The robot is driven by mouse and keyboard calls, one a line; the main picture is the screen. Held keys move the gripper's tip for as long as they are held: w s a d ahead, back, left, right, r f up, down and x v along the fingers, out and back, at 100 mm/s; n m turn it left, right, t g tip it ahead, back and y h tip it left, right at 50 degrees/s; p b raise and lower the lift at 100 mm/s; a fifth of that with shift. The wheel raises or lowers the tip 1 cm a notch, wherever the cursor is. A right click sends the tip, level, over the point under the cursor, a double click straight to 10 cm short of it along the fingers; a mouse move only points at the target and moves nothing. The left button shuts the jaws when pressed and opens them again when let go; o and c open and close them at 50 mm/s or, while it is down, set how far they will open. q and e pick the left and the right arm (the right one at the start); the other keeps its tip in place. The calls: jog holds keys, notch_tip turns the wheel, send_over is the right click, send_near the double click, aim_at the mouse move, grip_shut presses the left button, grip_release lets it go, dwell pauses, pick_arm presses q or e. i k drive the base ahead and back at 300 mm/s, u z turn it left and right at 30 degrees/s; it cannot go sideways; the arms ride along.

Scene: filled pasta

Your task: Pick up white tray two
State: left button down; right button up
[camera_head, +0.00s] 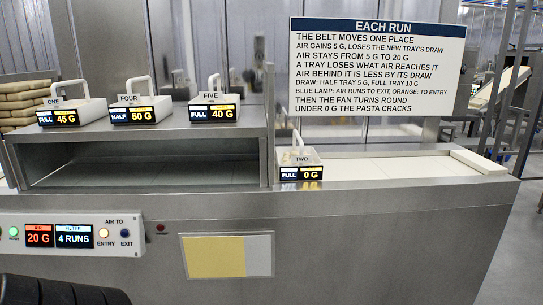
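White tray two (314,160), marked TWO, has an upright white handle and a display reading FULL 0 G. It stands on the pale belt (390,168), just right of the steel tunnel housing (150,147). Its contents are too small to tell. Neither of my grippers shows in this view. A dark ribbed shape is at the bottom left corner; I cannot tell what it is.
Trays ONE (77,104) FULL 45 G, FOUR (140,102) HALF 50 G and FIVE (213,99) FULL 40 G stand on the housing. The panel (75,248) reads AIR 20 G, FILTER 4 RUNS; ENTRY lamp looks lit. A rule sign (376,70) stands behind. Belt right of tray two is clear.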

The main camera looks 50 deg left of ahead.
aim_at(297, 153)
jog(key=u, duration=1.1)
jog(key=i, duration=1)
jog(key=u, duration=1.1)
